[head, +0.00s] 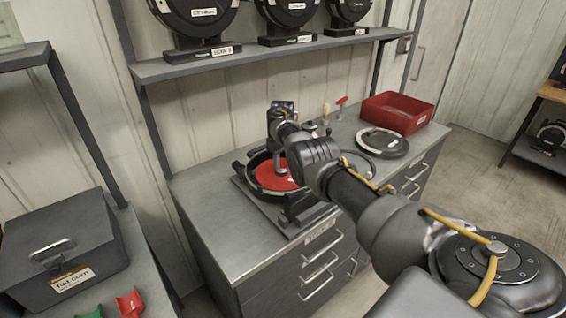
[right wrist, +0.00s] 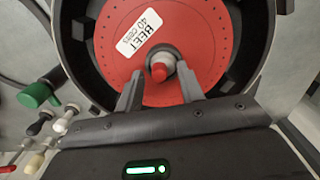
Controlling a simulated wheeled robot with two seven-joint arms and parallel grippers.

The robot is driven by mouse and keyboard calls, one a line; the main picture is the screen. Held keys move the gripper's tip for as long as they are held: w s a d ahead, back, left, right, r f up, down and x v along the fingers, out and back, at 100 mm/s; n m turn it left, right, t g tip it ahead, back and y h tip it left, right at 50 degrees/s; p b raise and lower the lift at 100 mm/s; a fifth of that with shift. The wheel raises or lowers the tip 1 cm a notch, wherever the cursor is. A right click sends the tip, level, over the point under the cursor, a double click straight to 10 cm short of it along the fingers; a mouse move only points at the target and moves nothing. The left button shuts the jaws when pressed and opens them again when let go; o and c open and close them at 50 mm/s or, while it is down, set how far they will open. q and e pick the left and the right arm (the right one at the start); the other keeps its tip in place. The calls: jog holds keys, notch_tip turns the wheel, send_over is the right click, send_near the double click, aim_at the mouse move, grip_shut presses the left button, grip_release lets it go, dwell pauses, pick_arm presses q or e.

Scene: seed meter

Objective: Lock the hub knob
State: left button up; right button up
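The seed meter's black round housing (head: 252,184) lies open on the grey workbench, with a red seed disc (head: 268,178) inside. In the right wrist view the red disc (right wrist: 205,45) carries a white label reading "BEET 40 cells". The hub knob (right wrist: 159,73), with a red tip and grey collar, is at the disc's centre. My right gripper (right wrist: 158,70) is open, its two fingers on either side of the knob, with gaps visible; I cannot tell its exact height above the disc. In the head view my right gripper (head: 281,172) points down over the disc. My left gripper is not in view.
A dark round cover (head: 383,143) and a red bin (head: 398,112) are on the bench's right side. A green-handled tool (right wrist: 38,95) and several small knobbed items stand beside the housing. A shelf (head: 255,55) with several meters hangs behind. The bench's front-left is clear.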

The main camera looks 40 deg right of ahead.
grip_shut()
jog(key=shift+m, duration=0.3)
jog(key=m, duration=0.3)
jog(key=shift+p, duration=0.35)
jog(key=m, duration=0.3)
jog(key=shift+m, duration=0.3)
jog(key=m+b, duration=0.1)
jog(key=m, duration=0.4)
jog(key=shift+f, duration=0.1)
jog(key=m+b, duration=0.1)
jog(key=m, duration=0.4)
jog(key=shift+m+b, duration=0.3)
jog(key=shift+m, duration=0.2)
